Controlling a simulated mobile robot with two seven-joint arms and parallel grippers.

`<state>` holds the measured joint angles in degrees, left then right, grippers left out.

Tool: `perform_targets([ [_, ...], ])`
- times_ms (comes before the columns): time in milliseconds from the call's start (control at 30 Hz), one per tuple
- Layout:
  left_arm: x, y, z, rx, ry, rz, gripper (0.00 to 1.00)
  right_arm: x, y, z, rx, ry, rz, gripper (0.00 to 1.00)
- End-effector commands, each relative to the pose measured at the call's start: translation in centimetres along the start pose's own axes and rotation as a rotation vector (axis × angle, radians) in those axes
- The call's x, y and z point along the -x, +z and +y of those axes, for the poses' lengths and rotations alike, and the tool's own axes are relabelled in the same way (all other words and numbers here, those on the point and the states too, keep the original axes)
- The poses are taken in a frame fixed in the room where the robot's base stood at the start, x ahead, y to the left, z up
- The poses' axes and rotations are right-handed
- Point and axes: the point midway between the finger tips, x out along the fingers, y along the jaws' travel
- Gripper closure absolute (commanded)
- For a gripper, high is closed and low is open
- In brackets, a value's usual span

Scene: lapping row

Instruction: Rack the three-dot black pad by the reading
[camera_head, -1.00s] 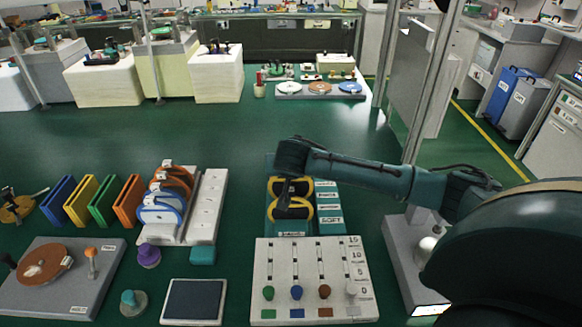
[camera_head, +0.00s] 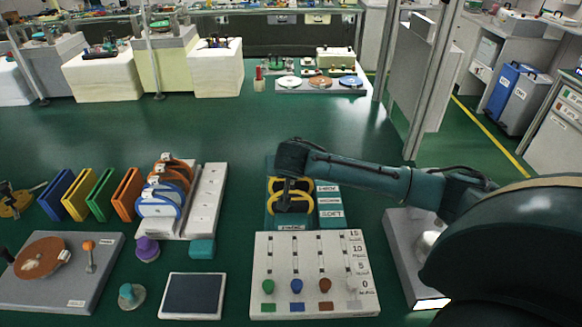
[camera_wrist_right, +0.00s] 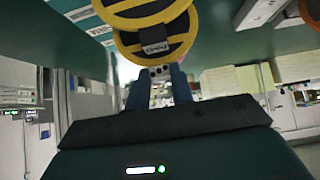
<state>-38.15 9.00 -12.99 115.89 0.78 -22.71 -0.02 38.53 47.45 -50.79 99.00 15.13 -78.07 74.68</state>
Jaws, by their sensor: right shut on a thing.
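Two black pads with yellow rims stand in the teal rack (camera_head: 270,222) in the head view, the back one (camera_head: 274,185) and the front one (camera_head: 293,207). My right gripper (camera_head: 288,198) reaches down between them, and its arm covers part of the back pad. In the right wrist view, the fingers of the right gripper (camera_wrist_right: 160,80) are shut on a small dark tab with pale dots, at the edge of the nearer black pad (camera_wrist_right: 155,47). I cannot tell whether this pad is lifted. The dial panel (camera_head: 312,262) has green, blue, brown and white sliders low on its scale.
White labels (camera_head: 330,205) stand right of the teal rack, the front one reading SOFT. A white rack (camera_head: 208,195) with orange and blue rings, several coloured plates (camera_head: 103,195), a dark screen (camera_head: 193,296) and a lapping machine (camera_head: 60,285) stand left.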

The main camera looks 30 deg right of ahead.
Motion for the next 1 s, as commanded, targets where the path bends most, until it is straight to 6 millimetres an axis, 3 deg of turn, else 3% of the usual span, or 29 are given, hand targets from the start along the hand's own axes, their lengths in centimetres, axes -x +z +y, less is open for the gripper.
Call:
perform_targets([
  [867, -0.8, 0.6, 0.1, 0.010, -0.001, 0.008, 1.00, -1.6, 1.6, 0.0, 0.000, -0.001, 0.000, 1.00],
  [900, -0.8, 0.6, 0.1, 0.009, -0.001, 0.009, 1.00, -1.6, 1.5, 0.0, 0.000, -0.001, 0.001, 0.75],
  [1000, -0.8, 0.6, 0.0, 0.005, -0.001, 0.008, 1.00, -1.6, 1.5, 0.0, 0.000, -0.001, 0.000, 0.67],
])
